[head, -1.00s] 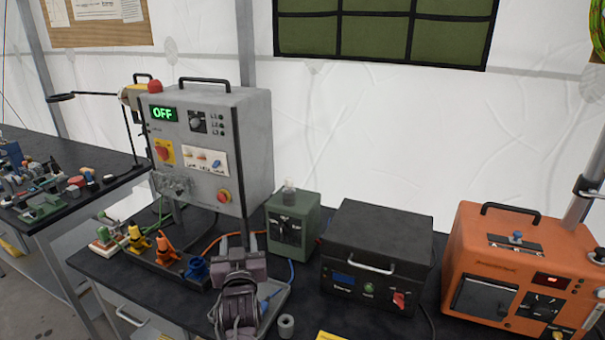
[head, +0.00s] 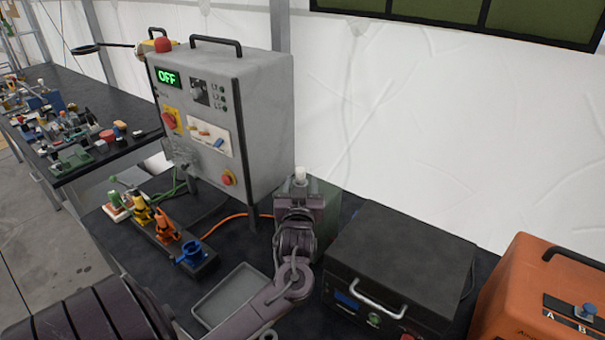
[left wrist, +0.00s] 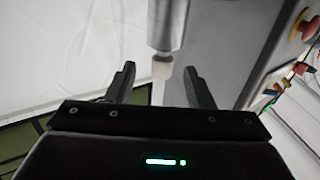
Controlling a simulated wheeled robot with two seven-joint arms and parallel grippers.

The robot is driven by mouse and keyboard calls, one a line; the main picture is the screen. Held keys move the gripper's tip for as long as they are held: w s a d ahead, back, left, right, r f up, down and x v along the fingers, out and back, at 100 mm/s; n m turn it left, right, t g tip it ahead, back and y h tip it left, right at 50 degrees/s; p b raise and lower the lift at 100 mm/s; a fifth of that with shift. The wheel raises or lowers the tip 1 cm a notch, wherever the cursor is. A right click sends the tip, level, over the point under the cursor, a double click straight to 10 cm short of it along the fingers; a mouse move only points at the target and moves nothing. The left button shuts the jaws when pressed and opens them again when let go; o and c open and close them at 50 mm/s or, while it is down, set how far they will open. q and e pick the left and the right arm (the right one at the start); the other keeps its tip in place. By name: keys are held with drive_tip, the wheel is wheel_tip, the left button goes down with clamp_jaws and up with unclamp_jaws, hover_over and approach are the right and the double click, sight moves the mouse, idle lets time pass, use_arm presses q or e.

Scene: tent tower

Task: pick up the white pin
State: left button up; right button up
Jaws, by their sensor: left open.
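The white pin (head: 299,174) stands upright above the green box (head: 327,205) in the head view. In the left wrist view the white pin (left wrist: 162,68) shows as a short pale tip at the end of a grey metal cylinder (left wrist: 167,22). My left gripper (head: 297,200) is in front of the green box and hides much of it. In the left wrist view its two dark fingers (left wrist: 160,72) are apart, with the white tip between their ends and a gap on each side. My right gripper is out of view.
A grey panel box (head: 225,110) reading OFF stands left of the green box. A black case (head: 400,255) is close on the right, with an orange unit (head: 530,290) beyond. A grey tray (head: 205,306) and a rack of coloured plugs (head: 165,240) are on the bench.

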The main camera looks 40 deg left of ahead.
sight(300, 178)
use_arm(q)
drive_tip(key=p+x, duration=0.1)
drive_tip(key=x, duration=0.2)
drive_tip(key=shift+w+a+p, duration=0.2)
drive_tip(key=shift+a+p, duration=0.2)
drive_tip(key=shift+w+a+f, duration=0.15)
drive_tip(key=shift+w+a, duration=0.15)
drive_tip(key=shift+w, duration=0.05)
drive_tip(key=shift+c, duration=0.9)
drive_tip(key=c, duration=0.7)
drive_tip(key=shift+c, duration=0.8)
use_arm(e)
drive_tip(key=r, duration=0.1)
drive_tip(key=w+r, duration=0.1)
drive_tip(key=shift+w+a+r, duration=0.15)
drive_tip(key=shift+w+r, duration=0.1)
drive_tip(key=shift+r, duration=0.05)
